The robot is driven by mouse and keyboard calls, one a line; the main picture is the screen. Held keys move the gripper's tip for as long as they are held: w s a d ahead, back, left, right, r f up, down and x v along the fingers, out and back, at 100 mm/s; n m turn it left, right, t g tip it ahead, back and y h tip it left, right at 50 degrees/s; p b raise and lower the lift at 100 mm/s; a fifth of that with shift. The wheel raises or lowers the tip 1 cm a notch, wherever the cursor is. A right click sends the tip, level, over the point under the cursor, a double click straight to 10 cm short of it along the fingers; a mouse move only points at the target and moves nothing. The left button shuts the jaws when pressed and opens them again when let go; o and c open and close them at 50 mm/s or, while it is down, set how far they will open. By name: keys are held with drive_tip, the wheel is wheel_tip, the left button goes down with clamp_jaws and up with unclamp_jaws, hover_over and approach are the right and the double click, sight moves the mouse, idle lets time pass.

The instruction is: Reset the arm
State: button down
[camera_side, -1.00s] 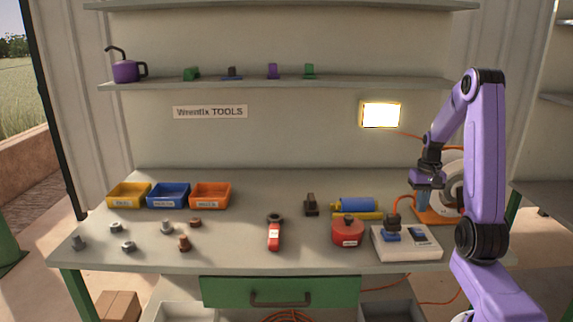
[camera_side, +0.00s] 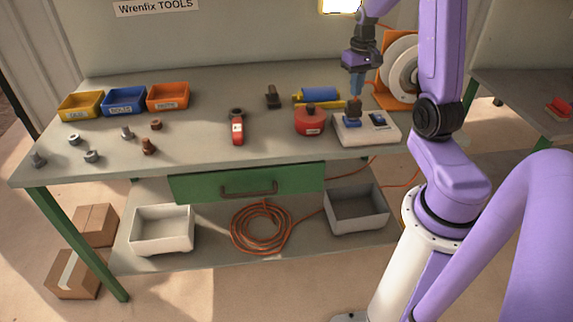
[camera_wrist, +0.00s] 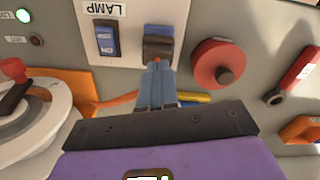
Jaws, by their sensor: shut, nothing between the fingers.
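My gripper (camera_side: 356,92) is shut and empty, with blue-grey fingers pointing down. In the side view its tips are just above a white switch box (camera_side: 388,138) at the right of the bench. A dark block (camera_side: 353,103) stands on the left of the box, over a blue part. In the wrist view my gripper (camera_wrist: 157,66) has its tips close to the brown block (camera_wrist: 158,47); I cannot tell whether they touch. A blue rocker switch (camera_wrist: 106,40) labelled LAMP is beside it.
A red round canister (camera_side: 310,122), a red-handled tool (camera_side: 237,129) and a blue cylinder (camera_side: 320,96) are left of the box. A grinder-like wheel (camera_side: 400,68) is behind at the right. Three bins (camera_side: 125,100) and loose fasteners are at the left. A lamp (camera_side: 341,5) glows.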

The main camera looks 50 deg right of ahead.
drive_tip(key=s+a+r+n, duration=0.15)
drive_tip(key=a+n, duration=0.35)
drive_tip(key=a, duration=0.7)
drive_tip(key=s+a+r+n, duration=0.15)
drive_tip(key=a+n, duration=0.25)
drive_tip(key=a, duration=0.7)
drive_tip(key=s+a+r+n, duration=0.1)
drive_tip(key=s+a+n, duration=0.8)
drive_tip(key=s, duration=0.6)
drive_tip(key=shift+a+r, duration=0.25)
drive_tip(key=shift+a, duration=0.2)
